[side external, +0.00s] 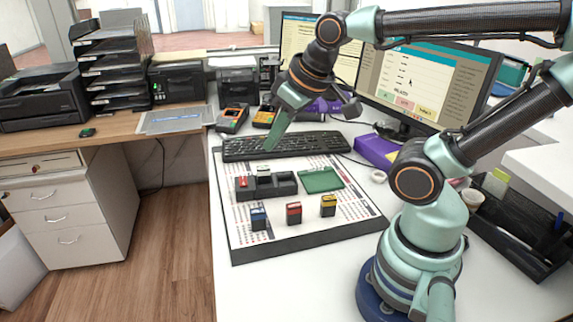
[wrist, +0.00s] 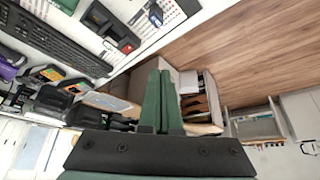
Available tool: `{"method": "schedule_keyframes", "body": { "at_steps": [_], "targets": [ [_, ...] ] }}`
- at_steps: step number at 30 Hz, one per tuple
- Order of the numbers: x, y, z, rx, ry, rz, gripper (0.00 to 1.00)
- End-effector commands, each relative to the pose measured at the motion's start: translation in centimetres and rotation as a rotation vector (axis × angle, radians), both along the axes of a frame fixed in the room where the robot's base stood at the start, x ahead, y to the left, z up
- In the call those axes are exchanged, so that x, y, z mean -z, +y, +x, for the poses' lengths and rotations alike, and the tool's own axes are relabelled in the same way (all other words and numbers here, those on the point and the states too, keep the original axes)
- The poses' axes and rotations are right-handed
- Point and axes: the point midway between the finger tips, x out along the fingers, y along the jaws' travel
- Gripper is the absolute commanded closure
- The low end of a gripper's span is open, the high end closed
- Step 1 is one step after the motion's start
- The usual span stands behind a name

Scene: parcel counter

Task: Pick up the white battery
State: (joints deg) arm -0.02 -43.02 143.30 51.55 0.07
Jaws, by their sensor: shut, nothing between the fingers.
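The white battery (side external: 263,170) stands in a back slot of the black holder (side external: 283,187), only its pale top showing in the side external view. A red-topped battery (side external: 243,181) sits in the same holder at the left. My gripper (side external: 268,148) is shut and empty, above and behind the holder near the keyboard, apart from the battery. In the wrist view my gripper's green fingers (wrist: 160,75) lie together. The holder (wrist: 104,20) shows there at the upper left with a red top (wrist: 127,48); I cannot clearly make out the white battery there.
Blue (side external: 258,218), red (side external: 294,212) and yellow (side external: 328,205) batteries stand on the mat (side external: 315,235) in front of the holder. A green tray (side external: 320,180) lies right of it. The keyboard (side external: 283,145) is behind. The mat's front right is clear.

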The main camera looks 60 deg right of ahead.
Motion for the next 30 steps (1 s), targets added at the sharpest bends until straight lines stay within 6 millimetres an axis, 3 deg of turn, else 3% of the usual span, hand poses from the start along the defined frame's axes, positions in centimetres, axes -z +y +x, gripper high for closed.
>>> {"method": "schedule_keyframes", "body": {
  "at_steps": [3, 4, 9, 10, 22, 30],
  "targets": [
    [0.0, 0.0, 0.0, 0.0, 0.0, 0.0, 1.0],
    [0.0, 0.0, 0.0, 0.0, 0.0, 0.0, 0.92],
    [0.0, 0.0, 0.0, -0.001, 0.0, 0.0, 0.27],
    [0.0, 0.0, 0.0, -0.001, 0.0, 0.0, 0.2],
    [-0.2, -0.3, 0.5, 0.023, 0.016, 0.006, 0.2],
    [-0.3, -3.1, 4.4, 0.228, 0.146, 0.066, 0.2]
  ]
}}
